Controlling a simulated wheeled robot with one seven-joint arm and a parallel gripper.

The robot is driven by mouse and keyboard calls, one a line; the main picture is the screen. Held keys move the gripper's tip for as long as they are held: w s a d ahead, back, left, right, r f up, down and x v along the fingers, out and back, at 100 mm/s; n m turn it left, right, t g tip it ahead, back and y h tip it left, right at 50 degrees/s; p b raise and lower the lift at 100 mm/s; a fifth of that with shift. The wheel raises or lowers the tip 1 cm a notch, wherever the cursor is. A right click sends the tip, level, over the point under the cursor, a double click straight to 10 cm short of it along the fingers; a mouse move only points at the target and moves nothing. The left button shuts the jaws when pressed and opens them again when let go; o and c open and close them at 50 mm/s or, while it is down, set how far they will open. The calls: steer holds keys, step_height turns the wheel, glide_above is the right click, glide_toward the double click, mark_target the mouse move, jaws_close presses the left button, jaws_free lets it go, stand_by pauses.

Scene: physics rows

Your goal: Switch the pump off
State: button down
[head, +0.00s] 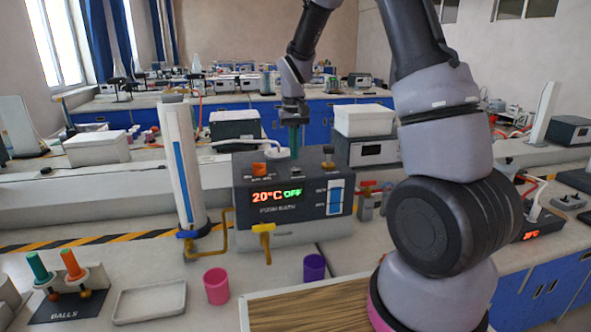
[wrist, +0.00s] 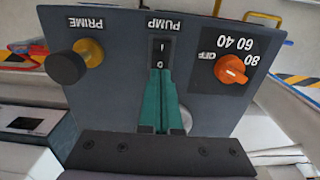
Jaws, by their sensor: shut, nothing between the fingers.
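The pump switch (wrist: 160,52) is a black rocker marked I and O, under the upside-down word PUMP in the wrist view. It sits on top of the dark grey bath unit (head: 243,205), whose display reads 20°C OFF. My gripper (head: 295,152) is shut and empty, pointing down over the unit's top. In the wrist view its green fingertips (wrist: 160,76) are together at the O end of the rocker. I cannot tell whether they touch it.
An orange dial (wrist: 231,69) and a black PRIME knob (wrist: 68,67) flank the switch. In the head view a tall white cylinder (head: 182,165) stands left of the unit. A pink cup (head: 216,287), a purple cup (head: 314,268) and a tray (head: 150,302) stand in front.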

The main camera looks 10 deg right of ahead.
mark_target(295, 167)
steer(key=shift+r, duration=2.35)
steer(key=s+d+r+m+t+y, duration=0.1)
steer(key=s+d+r+m+t, duration=0.2)
steer(key=s+r, duration=0.8)
steer(key=s+d+r+t, duration=0.1)
steer(key=s+r+t, duration=0.1)
steer(key=s, duration=0.5)
steer(key=s+d+r+m+t+y, duration=0.1)
steer(key=s+r+t, duration=0.1)
steer(key=s+r, duration=0.2)
steer(key=s, duration=0.3)
steer(key=shift+d, duration=0.4)
